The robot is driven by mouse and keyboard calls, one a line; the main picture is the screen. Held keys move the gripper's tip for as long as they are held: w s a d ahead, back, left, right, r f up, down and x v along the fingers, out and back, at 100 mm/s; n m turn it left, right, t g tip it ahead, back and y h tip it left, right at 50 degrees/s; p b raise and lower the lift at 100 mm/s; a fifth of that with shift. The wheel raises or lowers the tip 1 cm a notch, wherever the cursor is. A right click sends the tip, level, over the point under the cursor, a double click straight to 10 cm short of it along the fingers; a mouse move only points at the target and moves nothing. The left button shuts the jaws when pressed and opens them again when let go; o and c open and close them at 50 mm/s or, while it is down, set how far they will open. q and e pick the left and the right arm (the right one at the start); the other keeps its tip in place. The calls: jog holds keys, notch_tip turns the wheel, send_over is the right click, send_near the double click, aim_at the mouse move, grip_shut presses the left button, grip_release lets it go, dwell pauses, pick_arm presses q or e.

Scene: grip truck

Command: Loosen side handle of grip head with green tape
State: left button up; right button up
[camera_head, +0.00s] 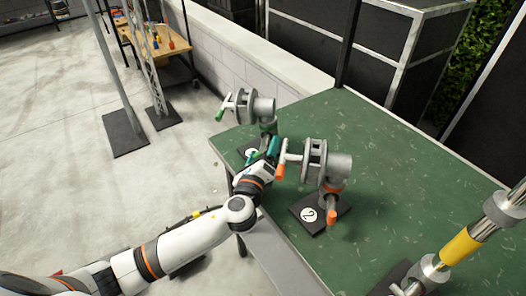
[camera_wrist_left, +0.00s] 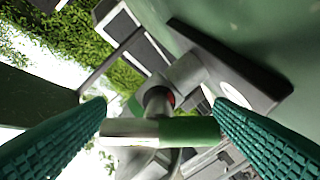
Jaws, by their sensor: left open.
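The grip head with green tape (camera_head: 262,108) is a grey clamp on a stand at the far left corner of the green table. A thin handle with a green end (camera_head: 220,114) sticks out on its left, and more green shows below it. My left gripper (camera_head: 263,152) has teal fingers and is just in front of this head, low down. In the left wrist view my left gripper (camera_wrist_left: 160,108) is open, its fingers on either side of a grey crossbar handle with a green-taped end (camera_wrist_left: 190,131). I cannot tell whether they touch it. My right gripper is out of view.
A second grip head with orange tape (camera_head: 320,160) stands on a black base marked 2 (camera_head: 325,212), close right of my left gripper. A pole with a yellow band (camera_head: 460,247) is at the lower right. The middle of the green table (camera_head: 400,165) is clear.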

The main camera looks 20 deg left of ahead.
pick_arm(q)
jog(key=shift+c, duration=0.4)
jog(key=c, duration=0.9)
jog(key=shift+f+n+b, duration=0.25)
jog(key=shift+n+b, duration=0.6)
jog(key=shift+n, duration=0.05)
jog(key=shift+d+n+b, duration=0.1)
jog(key=shift+n+b, duration=0.5)
jog(key=shift+n, duration=0.6)
jog(key=shift+r+n, duration=0.25)
jog(key=shift+n, duration=0.15)
jog(key=o, duration=1)
